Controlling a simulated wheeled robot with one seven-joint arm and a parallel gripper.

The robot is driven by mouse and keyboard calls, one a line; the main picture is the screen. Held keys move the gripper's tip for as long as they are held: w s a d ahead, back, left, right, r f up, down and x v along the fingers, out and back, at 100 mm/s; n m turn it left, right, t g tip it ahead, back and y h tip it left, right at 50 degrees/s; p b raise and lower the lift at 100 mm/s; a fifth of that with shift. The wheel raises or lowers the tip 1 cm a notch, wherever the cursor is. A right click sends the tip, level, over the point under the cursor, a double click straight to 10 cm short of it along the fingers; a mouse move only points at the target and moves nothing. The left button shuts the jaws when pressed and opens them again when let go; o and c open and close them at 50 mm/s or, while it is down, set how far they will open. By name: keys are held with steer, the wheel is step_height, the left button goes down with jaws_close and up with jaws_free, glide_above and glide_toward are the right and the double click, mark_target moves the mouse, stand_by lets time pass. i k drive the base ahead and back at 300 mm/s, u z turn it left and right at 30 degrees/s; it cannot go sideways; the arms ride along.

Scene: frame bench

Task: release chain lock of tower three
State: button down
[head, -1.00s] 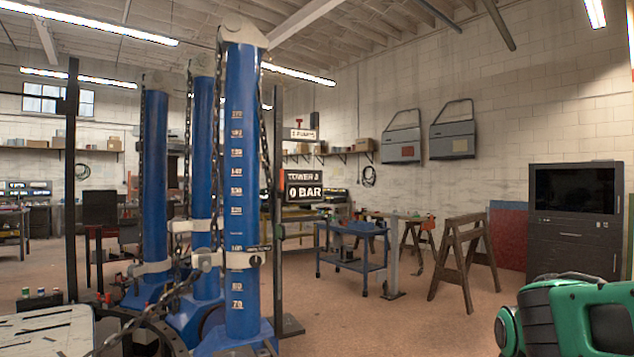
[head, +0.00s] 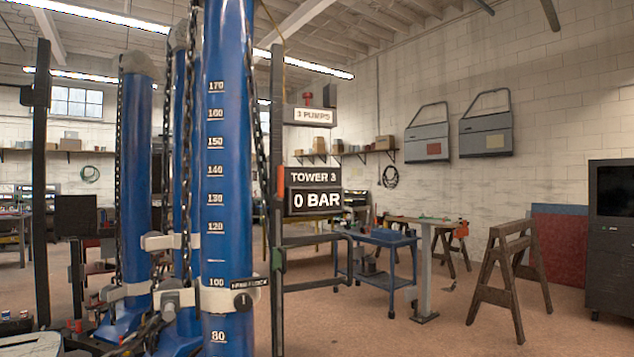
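A blue tower (head: 228,170) with a white number scale stands close in front of me. A sign reading "TOWER 3, 0 BAR" (head: 313,192) hangs just right of it. A pale collar (head: 212,299) wraps the tower near the 100 mark, with a dark round knob (head: 242,301) on its front and a small black label above, too small to read surely. A dark chain (head: 190,160) hangs along the tower's left side, and another length (head: 140,335) slants down to the lower left. I cannot tell whether the lock is engaged. My gripper is not in view.
Other blue towers (head: 137,180) stand behind at left. A dark post (head: 278,200) with a bracket (head: 312,266) stands right of the near tower. A blue cart (head: 378,262), a grey post (head: 425,270) and a sawhorse (head: 510,275) are farther right. Open floor lies between.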

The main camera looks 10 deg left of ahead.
mark_target(279, 196)
steer(key=u, duration=0.35)
steer(key=i, duration=1.15)
steer(key=u, duration=0.5)
